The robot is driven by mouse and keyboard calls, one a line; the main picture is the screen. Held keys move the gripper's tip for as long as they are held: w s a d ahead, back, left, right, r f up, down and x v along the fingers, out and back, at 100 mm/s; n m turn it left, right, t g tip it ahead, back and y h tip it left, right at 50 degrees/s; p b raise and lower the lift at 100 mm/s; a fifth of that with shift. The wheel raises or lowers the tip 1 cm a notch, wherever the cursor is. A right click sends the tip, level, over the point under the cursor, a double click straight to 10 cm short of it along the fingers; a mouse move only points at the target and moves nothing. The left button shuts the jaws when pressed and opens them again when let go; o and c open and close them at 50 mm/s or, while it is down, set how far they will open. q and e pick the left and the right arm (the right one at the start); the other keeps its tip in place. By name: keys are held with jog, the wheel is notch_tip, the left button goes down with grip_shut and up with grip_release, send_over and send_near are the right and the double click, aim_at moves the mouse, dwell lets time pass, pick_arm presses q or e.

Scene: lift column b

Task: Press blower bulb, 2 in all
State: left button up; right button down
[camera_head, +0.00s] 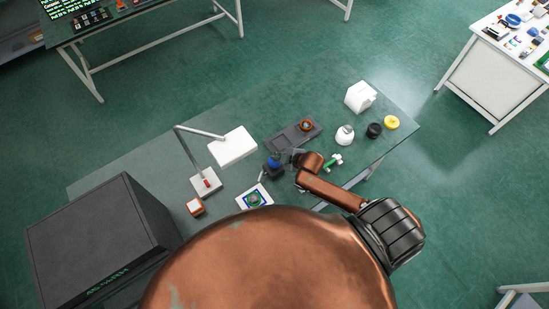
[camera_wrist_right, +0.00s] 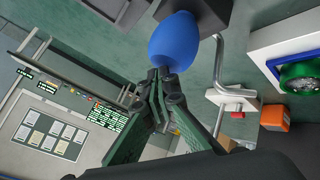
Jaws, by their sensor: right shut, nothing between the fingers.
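The blue blower bulb (camera_head: 274,160) sits on a dark holder (camera_head: 271,172) on the work table. In the right wrist view the bulb (camera_wrist_right: 172,40) is egg-shaped and fills the upper middle, joined to a dark block (camera_wrist_right: 212,12). My right gripper (camera_head: 289,158) is beside the bulb, on its right in the head view. In the right wrist view its fingers (camera_wrist_right: 160,76) are shut with nothing between them. The tips overlap the near end of the bulb; I cannot tell whether they touch it. My left gripper is not in view.
A desk lamp (camera_head: 233,147), an orange-and-white block (camera_head: 195,207) and a white board with a green round part (camera_head: 254,198) stand left of the bulb. A grey tray (camera_head: 291,137) lies behind. A white jar (camera_head: 345,135), black cap (camera_head: 374,130) and yellow cap (camera_head: 391,122) stand right.

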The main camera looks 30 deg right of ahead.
jog(key=shift+f, duration=0.4)
jog(key=shift+r, duration=0.15)
dwell(0.4)
jog(key=shift+r+p, duration=1.1)
jog(key=shift+r, duration=0.1)
notch_tip(320, 180, up, 5)
jog(key=p, duration=0.5)
dwell(0.3)
